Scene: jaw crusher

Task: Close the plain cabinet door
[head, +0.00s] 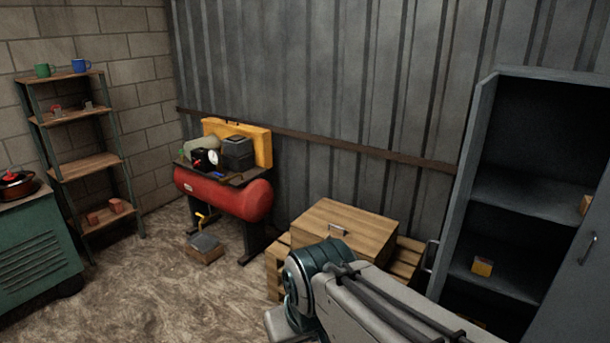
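A dark grey metal cabinet (535,190) stands at the right, its front open onto shelves. A plain grey door panel (572,285) with a bar handle stands open at the right edge and is cut off by the frame. Another narrow grey panel (462,185) with a handle at its lower left stands swung out on the cabinet's left side. I cannot tell which panel the task means. My gripper is not visible.
Inside the cabinet are a small yellow box (482,266) and a box at the right. A wooden crate (345,228) on pallets stands left of the cabinet. A red compressor (225,195), a shelf rack (85,165) and a green machine (38,250) stand farther left. Floor is open at lower left.

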